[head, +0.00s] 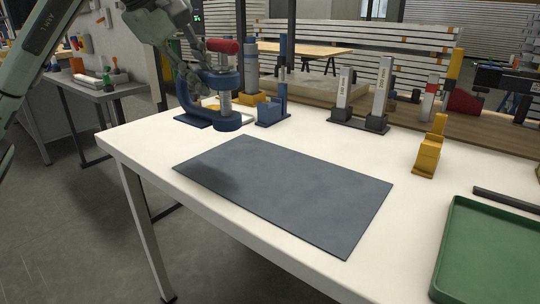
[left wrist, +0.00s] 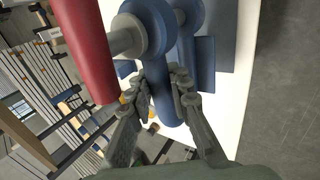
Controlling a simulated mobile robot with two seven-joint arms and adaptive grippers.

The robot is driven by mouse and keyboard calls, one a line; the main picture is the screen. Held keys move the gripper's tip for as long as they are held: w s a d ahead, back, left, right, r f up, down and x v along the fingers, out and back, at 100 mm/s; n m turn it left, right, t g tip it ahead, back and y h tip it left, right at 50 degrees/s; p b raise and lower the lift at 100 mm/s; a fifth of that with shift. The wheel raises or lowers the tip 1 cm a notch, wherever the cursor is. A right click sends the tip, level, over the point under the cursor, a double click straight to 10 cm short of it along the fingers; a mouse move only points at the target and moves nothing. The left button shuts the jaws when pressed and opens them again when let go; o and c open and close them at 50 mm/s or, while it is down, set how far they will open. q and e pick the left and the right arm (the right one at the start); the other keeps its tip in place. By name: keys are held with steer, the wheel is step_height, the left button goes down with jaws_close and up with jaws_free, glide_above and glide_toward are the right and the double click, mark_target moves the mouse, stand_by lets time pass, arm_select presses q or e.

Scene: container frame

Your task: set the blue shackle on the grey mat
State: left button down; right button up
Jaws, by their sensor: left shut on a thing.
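The blue shackle (head: 228,123) has a red-ended pin and shows in the head view at the back left of the table. It also shows large in the left wrist view (left wrist: 162,100), with the red pin end (left wrist: 82,45) at the upper left. My left gripper (head: 190,82) is shut on the shackle's curved bow, a finger on each side. The grey mat (head: 290,195) lies flat and bare on the table, in front of the shackle. A dark shadow falls on its left part. Whether the shackle touches anything below is hard to tell. My right gripper is not in view.
A blue block holder (head: 270,113) stands right of the shackle. Two grey upright pieces on dark bases (head: 362,122) stand at the back. A yellow piece (head: 428,155) and a green tray (head: 488,250) are to the right. The white table (head: 150,145) is clear around the mat.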

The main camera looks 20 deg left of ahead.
arm_select(q)
steer(key=d+f, duration=0.3)
steer(key=d, duration=0.1)
steer(key=d+f, duration=0.3)
steer(key=f, duration=0.1)
steer(key=w+d+f, duration=0.1)
steer(key=d+f, duration=0.2)
steer(key=d, duration=0.1)
steer(key=shift+d+f, duration=0.2)
steer(key=shift+d, duration=0.1)
steer(key=shift+w+f, duration=0.1)
steer(key=shift+f, duration=0.05)
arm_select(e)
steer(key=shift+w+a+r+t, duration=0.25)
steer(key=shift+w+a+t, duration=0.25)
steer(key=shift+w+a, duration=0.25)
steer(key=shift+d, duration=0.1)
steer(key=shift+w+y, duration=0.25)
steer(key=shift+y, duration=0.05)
